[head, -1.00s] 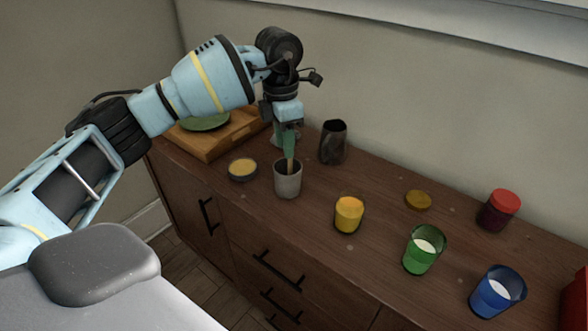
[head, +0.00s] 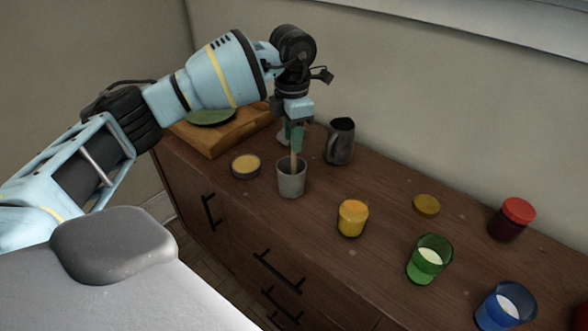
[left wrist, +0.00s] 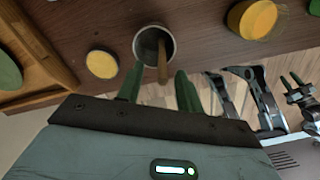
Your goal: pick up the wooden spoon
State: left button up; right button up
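The wooden spoon's handle (head: 294,162) stands up out of a grey cup (head: 291,182) on the brown dresser; its lower end is hidden inside the cup. In the left wrist view the handle (left wrist: 162,62) leans against the cup's near rim (left wrist: 137,45). My left gripper (head: 293,148) points down just above the cup. In the left wrist view its two green fingers (left wrist: 159,72) are apart, with the handle's upper end between them and gaps showing on both sides.
A dark pitcher (head: 341,142) stands close behind the cup, to the right. A small round yellow-topped dish (head: 246,166) sits to its left, a wooden board (head: 225,137) behind that. Yellow (head: 352,220), green (head: 428,262) and blue (head: 497,310) cups stand to the right.

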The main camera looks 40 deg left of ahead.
aim_at(294, 165)
pick_arm(q)
jog(key=shift+d+f, duration=0.2)
jog(key=shift+f, duration=2.35)
jog(key=shift+c, duration=0.5)
grip_shut()
